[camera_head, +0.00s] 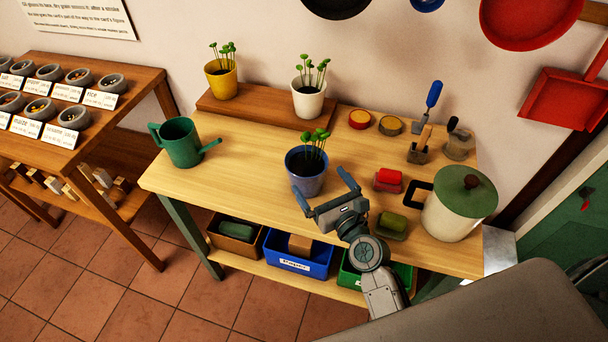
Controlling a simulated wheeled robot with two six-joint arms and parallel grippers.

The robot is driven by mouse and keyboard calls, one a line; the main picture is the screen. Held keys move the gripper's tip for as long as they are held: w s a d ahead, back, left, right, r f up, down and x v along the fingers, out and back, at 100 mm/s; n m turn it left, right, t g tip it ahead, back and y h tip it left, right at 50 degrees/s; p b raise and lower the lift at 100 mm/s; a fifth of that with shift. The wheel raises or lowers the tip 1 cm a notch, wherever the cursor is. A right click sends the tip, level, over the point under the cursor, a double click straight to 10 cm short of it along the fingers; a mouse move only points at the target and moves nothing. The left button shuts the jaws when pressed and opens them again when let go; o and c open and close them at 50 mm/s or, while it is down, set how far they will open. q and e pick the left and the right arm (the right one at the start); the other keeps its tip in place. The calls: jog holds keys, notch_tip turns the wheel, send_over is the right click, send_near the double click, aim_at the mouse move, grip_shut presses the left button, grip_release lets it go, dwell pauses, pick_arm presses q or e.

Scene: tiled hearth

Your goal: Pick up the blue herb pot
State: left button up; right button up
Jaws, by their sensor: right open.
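The blue herb pot (306,181) stands upright on the wooden table, with green sprouts growing from it. My right gripper (324,185) is open, with one finger at the pot's lower left and the other to its right. The pot shows just beyond the gripper, between the two finger directions. I cannot tell whether a finger touches it. My left gripper is not in view.
A green watering can (183,143) stands at the table's left. A yellow pot (222,82) and a white pot (308,100) stand on a raised board behind. A lidded cream bin (447,222), red block (388,178) and green block (391,222) are to the right.

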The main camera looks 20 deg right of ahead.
aim_at(315, 188)
jog(key=f+b, duration=0.1)
jog(key=f, duration=0.3)
jog(key=f+b, duration=0.1)
jog(key=f, duration=0.1)
jog(key=shift+w+b, duration=0.3)
jog(key=shift+b, duration=0.05)
jog(key=shift+w+a+r+p, duration=0.2)
jog(key=shift+w+r+p, duration=0.3)
jog(key=shift+w, duration=0.5)
jog(key=w, duration=0.2)
jog(key=w+a+p, duration=0.1)
jog(key=w, duration=0.2)
jog(key=shift+w+a, duration=0.1)
jog(key=shift+w, duration=0.1)
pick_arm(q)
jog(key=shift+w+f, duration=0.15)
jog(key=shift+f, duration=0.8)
pick_arm(e)
jog(key=shift+s, duration=0.1)
jog(key=shift+r, duration=0.1)
jog(key=c, duration=1.3)
